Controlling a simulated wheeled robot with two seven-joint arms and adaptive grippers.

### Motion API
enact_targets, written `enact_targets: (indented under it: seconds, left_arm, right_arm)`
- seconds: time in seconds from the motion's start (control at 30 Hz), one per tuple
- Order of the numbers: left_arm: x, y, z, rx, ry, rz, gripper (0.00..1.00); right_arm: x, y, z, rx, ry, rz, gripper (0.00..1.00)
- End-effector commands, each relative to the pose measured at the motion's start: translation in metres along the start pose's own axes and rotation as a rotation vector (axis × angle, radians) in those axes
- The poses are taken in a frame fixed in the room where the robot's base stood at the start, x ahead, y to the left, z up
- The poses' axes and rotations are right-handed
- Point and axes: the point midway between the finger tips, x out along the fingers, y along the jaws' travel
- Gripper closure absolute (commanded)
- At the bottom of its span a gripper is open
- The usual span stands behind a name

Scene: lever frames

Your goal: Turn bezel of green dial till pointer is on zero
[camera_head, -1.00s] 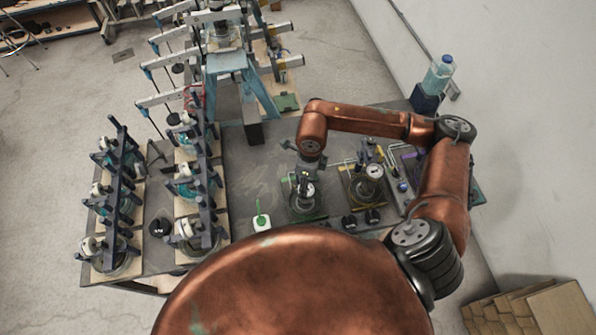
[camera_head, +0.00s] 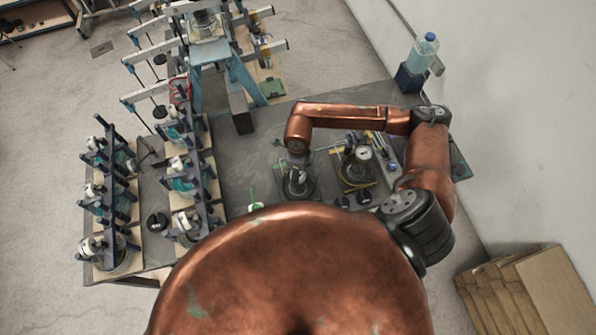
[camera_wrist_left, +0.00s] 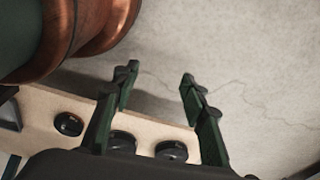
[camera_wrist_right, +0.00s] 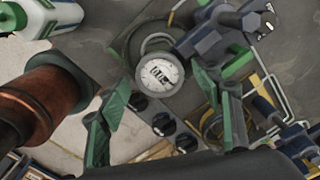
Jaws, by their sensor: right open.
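The dial with green fittings (camera_head: 300,185) stands on the table in the head view, under my right gripper (camera_head: 297,165), which partly hides it. In the right wrist view its round white face (camera_wrist_right: 160,73) shows between and beyond the fingers of my right gripper (camera_wrist_right: 170,105). Those fingers are open and wide apart, and I see no contact with the bezel. The face has dark marks, but I cannot read the pointer. My left gripper (camera_wrist_left: 157,85) is open and empty in the left wrist view, above a board edge and the floor. It is not in the head view.
A second dial with yellow fittings (camera_head: 363,154) stands right of the first. Black knobs (camera_wrist_right: 163,124) lie in front of the dial. A green and white object (camera_head: 256,206) is to the left. Dark clamp racks (camera_head: 110,200) fill the table's left side. A bottle (camera_head: 425,50) stands at the back right.

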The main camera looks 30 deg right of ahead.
Motion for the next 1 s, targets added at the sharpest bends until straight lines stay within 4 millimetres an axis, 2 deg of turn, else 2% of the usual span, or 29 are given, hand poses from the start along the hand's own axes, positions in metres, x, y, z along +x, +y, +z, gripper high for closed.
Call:
enact_targets:
  seconds: [0.07,0.43,0.67,1.0]
  left_arm:
    - [0.0,0.0,-0.001,0.0,0.0,0.0,0.6]
    - [-0.001,0.001,0.023,-0.004,-0.03,0.001,0.6]
    - [-0.001,0.0,0.023,-0.004,-0.031,0.0,0.6]
    - [0.016,0.0,0.017,-0.002,-0.02,0.0,0.6]
  right_arm:
    - [0.0,0.0,0.0,0.0,0.0,0.0,0.41]
    - [0.0,0.0,0.0,0.0,0.0,0.0,0.65]
    - [-0.001,0.0,0.0,0.0,0.0,0.0,0.81]
    - [0.001,0.0,0.001,0.102,-0.001,-0.001,0.83]
